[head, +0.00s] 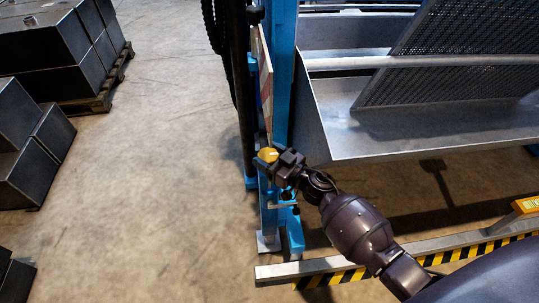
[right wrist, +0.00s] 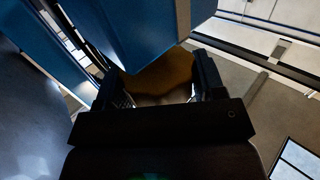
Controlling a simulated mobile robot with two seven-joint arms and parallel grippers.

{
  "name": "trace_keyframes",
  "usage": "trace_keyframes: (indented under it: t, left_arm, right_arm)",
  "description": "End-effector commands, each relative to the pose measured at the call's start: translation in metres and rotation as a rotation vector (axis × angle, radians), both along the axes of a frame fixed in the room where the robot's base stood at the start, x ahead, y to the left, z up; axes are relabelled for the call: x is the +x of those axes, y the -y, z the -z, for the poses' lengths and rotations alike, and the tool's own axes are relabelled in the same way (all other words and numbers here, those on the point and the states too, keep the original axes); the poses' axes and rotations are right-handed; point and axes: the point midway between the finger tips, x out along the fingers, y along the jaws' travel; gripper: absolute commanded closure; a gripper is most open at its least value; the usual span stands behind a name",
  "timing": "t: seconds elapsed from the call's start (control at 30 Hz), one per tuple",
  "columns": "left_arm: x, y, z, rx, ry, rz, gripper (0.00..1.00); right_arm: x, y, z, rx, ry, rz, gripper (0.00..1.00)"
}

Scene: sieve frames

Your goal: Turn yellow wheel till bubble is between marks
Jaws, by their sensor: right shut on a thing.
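The yellow wheel (head: 268,154) is a small round knob on the lower part of the blue post, left of centre in the head view. My right gripper (head: 280,161) reaches it from the lower right and is shut on it. In the right wrist view the wheel (right wrist: 165,72) shows as a dark yellow disc between the two fingers of my gripper (right wrist: 158,85), partly hidden by a blue beam. A yellow spirit level (head: 527,204) sits on the rail at the right edge of the head view. Its bubble and marks are too small to read. My left gripper is not in view.
The blue post (head: 281,60) stands beside a grey metal trough (head: 350,135) with a perforated screen (head: 460,45). A rail with black and yellow stripes (head: 345,277) runs along the front. Dark blocks (head: 45,60) are stacked at left. Open concrete floor lies between.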

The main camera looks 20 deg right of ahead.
Motion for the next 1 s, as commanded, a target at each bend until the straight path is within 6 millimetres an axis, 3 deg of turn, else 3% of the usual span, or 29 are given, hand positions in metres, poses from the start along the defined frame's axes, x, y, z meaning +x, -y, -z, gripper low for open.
trace_keyframes:
  t: [0.2,0.57,0.6,0.77,1.0]
  left_arm:
    - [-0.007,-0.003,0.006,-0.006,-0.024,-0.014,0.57]
    - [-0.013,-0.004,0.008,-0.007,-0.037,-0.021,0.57]
    - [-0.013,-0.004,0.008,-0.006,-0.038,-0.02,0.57]
    - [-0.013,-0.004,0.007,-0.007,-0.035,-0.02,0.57]
    - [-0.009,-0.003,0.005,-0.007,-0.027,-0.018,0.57]
  right_arm:
    - [0.0,0.0,-0.002,-0.004,0.002,-0.112,0.61]
    - [-0.001,0.0,0.0,0.001,0.001,-0.129,0.61]
    - [-0.001,0.0,0.0,0.001,0.001,-0.129,0.36]
    - [-0.001,0.0,0.0,0.0,0.0,-0.129,0.12]
    - [0.0,0.0,0.0,0.001,0.001,-0.128,0.12]
